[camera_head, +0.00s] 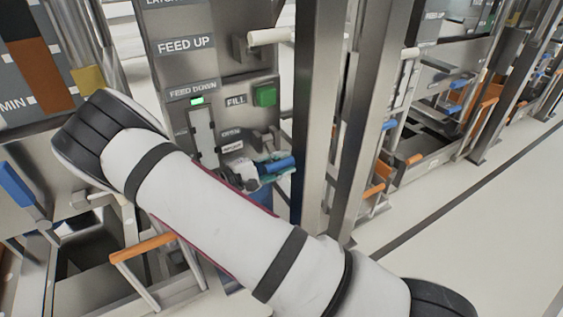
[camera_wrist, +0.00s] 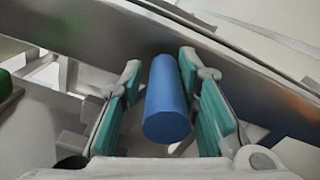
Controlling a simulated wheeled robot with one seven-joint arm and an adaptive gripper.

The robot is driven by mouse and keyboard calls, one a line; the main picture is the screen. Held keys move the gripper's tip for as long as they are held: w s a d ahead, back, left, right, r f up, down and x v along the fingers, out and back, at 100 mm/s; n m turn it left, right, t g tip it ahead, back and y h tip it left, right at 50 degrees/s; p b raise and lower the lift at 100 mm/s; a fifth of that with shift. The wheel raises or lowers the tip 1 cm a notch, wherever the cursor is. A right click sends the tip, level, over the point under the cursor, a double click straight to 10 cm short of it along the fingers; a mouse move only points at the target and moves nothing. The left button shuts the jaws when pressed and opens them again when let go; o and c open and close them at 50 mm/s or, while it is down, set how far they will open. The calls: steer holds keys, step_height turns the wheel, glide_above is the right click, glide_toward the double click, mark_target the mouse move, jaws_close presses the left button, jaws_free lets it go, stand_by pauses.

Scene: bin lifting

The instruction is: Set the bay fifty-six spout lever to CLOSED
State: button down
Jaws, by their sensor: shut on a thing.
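The spout lever shows its blue grip (camera_head: 280,165) low on the right side of the grey control panel (camera_head: 216,85), beside a post. My gripper (camera_head: 264,172), with teal pads, is shut on this blue grip. In the wrist view the grip (camera_wrist: 168,108) lies lengthwise between the two pads of my gripper (camera_wrist: 159,64). Small label plates (camera_head: 231,147) sit just above the lever; one seems to read OPEN, the other is too small to read. My arm hides the panel's lower part. No bay number is readable.
An orange-barred frame (camera_head: 145,247) and another blue-handled lever (camera_head: 17,184) are at left. The floor (camera_head: 480,215) at right is clear.

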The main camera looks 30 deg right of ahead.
steer(key=c, duration=1.4)
jaws_free()
steer(key=shift+w+f+n, duration=0.15)
steer(key=shift+f+n, duration=0.15)
steer(key=shift+f, duration=0.2)
steer(key=shift+o, duration=0.4)
steer(key=shift+w+a+r, duration=0.1)
steer(key=a, duration=1.1)
steer(key=shift+s+a, duration=0.35)
steer(key=shift+a, duration=0.05)
